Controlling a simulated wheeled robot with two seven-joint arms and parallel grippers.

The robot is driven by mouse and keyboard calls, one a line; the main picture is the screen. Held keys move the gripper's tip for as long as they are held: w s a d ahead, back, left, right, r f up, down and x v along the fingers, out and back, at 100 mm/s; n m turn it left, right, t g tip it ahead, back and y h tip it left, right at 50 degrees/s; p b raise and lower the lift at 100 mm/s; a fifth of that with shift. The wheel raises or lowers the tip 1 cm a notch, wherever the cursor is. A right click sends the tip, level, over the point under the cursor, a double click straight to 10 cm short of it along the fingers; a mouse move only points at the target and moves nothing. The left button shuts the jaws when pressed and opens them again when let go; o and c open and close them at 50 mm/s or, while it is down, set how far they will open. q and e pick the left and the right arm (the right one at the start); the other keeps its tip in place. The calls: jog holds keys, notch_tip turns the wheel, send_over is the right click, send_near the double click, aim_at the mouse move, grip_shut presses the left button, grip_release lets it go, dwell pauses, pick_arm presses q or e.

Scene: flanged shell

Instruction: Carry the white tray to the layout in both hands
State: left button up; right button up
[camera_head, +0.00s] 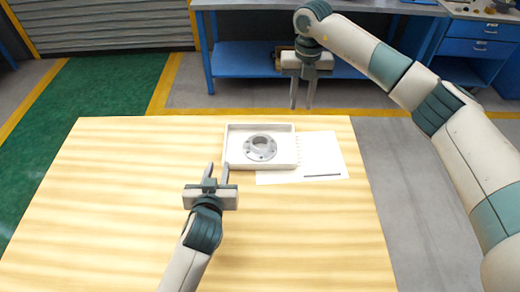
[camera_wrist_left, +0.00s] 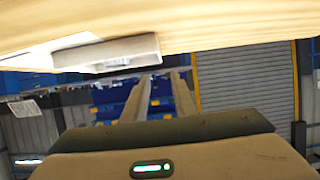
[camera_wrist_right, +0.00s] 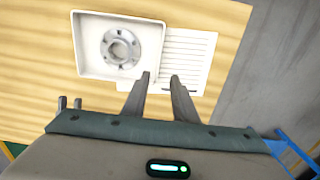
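The white tray (camera_head: 236,142) is a shallow rectangular box on the wooden table, also seen in the left wrist view (camera_wrist_left: 108,53) and right wrist view (camera_wrist_right: 88,45). A grey flanged part (camera_head: 260,147) lies flat inside it. The layout, a white printed sheet (camera_head: 322,155), shows at the tray's right, its left part covered by the tray. My left gripper (camera_head: 218,168) is open and empty, fingertips close to the tray's front left corner; contact cannot be told. My right gripper (camera_head: 301,105) is open and empty in the air, beyond the table's far edge in the head view.
The wooden table (camera_head: 120,200) is bare to the left and front of the tray. A blue workbench (camera_head: 245,60) stands behind it across a floor gap. A blue drawer cabinet (camera_head: 482,48) is at the back right. My right arm spans the right side of the head view.

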pick_arm(q)
jog(key=shift+w, duration=0.2)
pick_arm(e)
jog(key=shift+f, duration=0.2)
